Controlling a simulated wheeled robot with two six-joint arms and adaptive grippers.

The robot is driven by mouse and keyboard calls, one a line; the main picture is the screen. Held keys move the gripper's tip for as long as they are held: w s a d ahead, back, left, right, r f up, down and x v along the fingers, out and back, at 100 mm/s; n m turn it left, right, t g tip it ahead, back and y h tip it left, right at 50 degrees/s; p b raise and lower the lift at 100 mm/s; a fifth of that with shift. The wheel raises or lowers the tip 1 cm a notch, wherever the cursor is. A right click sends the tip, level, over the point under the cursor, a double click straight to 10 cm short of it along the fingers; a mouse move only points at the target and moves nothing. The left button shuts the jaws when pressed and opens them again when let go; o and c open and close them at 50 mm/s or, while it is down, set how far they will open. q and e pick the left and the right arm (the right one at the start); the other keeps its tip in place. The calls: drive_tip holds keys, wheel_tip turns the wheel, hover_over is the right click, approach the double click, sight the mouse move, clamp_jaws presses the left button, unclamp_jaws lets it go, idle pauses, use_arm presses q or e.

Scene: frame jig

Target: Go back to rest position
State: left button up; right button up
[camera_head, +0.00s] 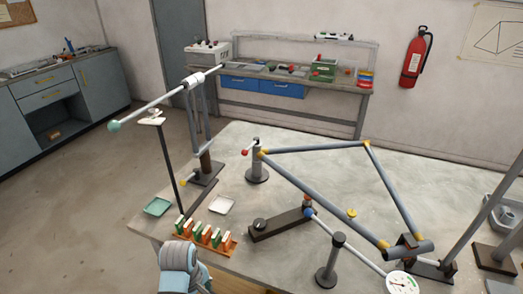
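Part of my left arm (182,262) shows at the bottom left, a rounded pale blue-grey link in front of the table's near edge. No gripper fingers can be made out on it. My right arm and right gripper are not in the picture. A bicycle-like frame of grey-blue tubes (315,190) with yellow joints lies across the jig on the table (300,142). No hand is seen touching it.

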use_arm(q)
drive_tip(key=s+a+m+t, duration=0.1)
drive_tip(key=s+a+m, duration=0.25)
drive_tip(key=s, duration=0.25)
drive_tip(key=s+a+m+t+y, duration=0.1)
drive_tip(key=s+a+m, duration=0.1)
drive_tip(key=s+m, duration=0.4)
drive_tip(key=s+a+m+t, duration=0.1)
drive_tip(key=s+a+m, duration=0.2)
drive_tip(key=s, duration=0.4)
wheel_tip(320, 180, down, 21)
drive_tip(key=s+a+g+b, duration=0.1)
drive_tip(key=s+b, duration=0.1)
drive_tip(key=s+f+n+g+b, duration=0.1)
drive_tip(key=s+f+b, duration=0.1)
drive_tip(key=s+f, duration=1.1)
drive_tip(key=shift+s+a+f+g, duration=0.3)
drive_tip(key=shift+a+f, duration=0.05)
drive_tip(key=shift+f, duration=0.05)
